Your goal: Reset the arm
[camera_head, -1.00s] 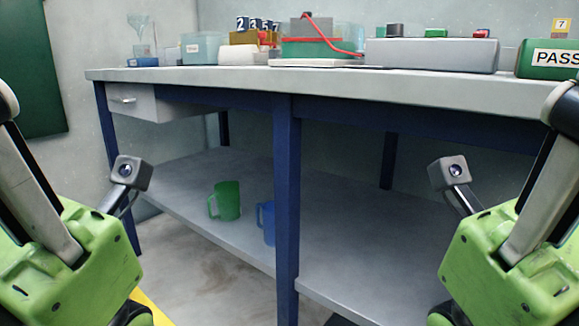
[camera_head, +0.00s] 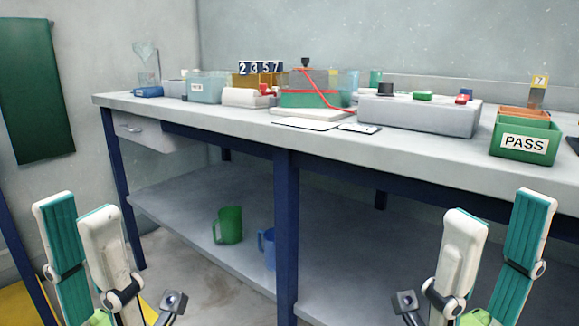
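My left gripper (camera_head: 77,206) is at the lower left, fingers pointing up, in front of the bench. Its white finger and teal-faced finger stand apart, with nothing between them. My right gripper (camera_head: 502,204) is at the lower right, also fingers up and apart, and empty. Both are in front of the workbench and hold nothing. The lower parts of both grippers and the arms behind them are cut off by the picture's bottom edge.
The grey workbench (camera_head: 225,112) bears a grey box with buttons (camera_head: 415,113), a green PASS bin (camera_head: 524,142), a teal tub (camera_head: 207,90) and a blue tray (camera_head: 148,92). A green mug (camera_head: 230,226) and a partly hidden blue mug (camera_head: 268,246) stand on the lower shelf.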

